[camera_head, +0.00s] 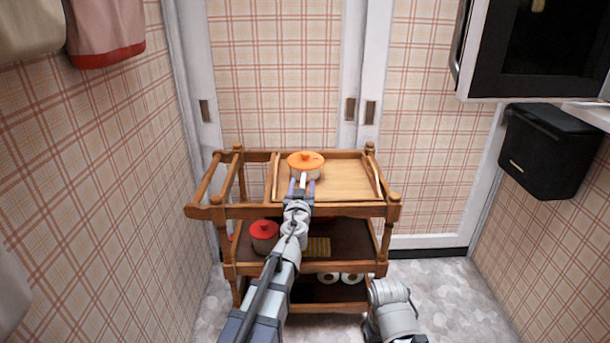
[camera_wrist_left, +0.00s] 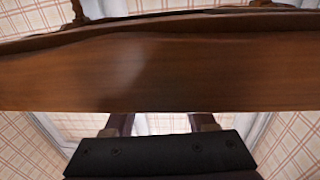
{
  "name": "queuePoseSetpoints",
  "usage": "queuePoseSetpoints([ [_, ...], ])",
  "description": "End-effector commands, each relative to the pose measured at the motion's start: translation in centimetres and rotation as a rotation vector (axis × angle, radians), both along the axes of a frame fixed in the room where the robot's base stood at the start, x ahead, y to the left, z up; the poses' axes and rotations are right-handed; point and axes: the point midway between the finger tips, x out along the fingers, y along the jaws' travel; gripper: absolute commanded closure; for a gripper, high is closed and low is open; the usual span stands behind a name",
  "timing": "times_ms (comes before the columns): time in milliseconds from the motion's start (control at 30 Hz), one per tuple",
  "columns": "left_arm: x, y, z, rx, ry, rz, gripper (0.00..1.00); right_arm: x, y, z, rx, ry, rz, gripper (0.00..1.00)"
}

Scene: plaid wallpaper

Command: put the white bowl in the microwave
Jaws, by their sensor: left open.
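A white bowl (camera_head: 304,173) with an orange lid-like top sits on the upper wooden tray of a cart. My left gripper (camera_head: 302,184) is open at the near side of the bowl; its fingers point towards it. I cannot tell if they touch it. In the left wrist view the open fingers (camera_wrist_left: 162,124) show below a wooden edge, and the bowl is not seen there. The white microwave (camera_head: 480,50) with a dark window is at the upper right, cut off by the frame; I cannot tell how far its door is open.
The wooden cart (camera_head: 295,211) has raised rails and several shelves. A red-lidded pot (camera_head: 264,236) and white rolls (camera_head: 338,278) sit lower down. A black box (camera_head: 550,150) is on the right wall. The tray right of the bowl is clear.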

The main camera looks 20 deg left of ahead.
Motion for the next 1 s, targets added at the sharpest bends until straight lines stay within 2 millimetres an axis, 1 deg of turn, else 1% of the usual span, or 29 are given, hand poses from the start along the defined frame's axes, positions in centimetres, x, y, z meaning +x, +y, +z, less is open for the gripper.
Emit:
queuePoseSetpoints([
  [33, 1.3, 0.0, 0.0, 0.000, 0.000, 0.000, 0.44, 0.0, 0.0, 0.0, 0.000, 0.000, 0.000, 0.30],
  [133, 2.4, 0.3, 0.0, 0.000, 0.000, 0.000, 0.44, 0.0, 0.0, 0.0, 0.000, 0.000, 0.000, 0.30],
  [200, 2.7, 0.4, 0.0, 0.000, 0.000, 0.000, 0.44, 0.0, 0.0, 0.0, 0.000, 0.000, 0.000, 0.30],
  [400, 2.5, 0.4, 0.0, 0.000, 0.000, 0.000, 0.45, 0.0, 0.0, 0.0, 0.000, 0.000, 0.000, 0.30],
  [900, 2.5, 0.4, 0.0, 0.000, 0.000, 0.000, 1.00, 0.0, 0.0, 0.0, 0.000, 0.000, 0.000, 0.30],
  [1000, 2.5, 0.4, 0.0, 0.000, 0.000, 0.000, 1.00, 0.0, 0.0, 0.0, 0.000, 0.000, 0.000, 0.30],
])
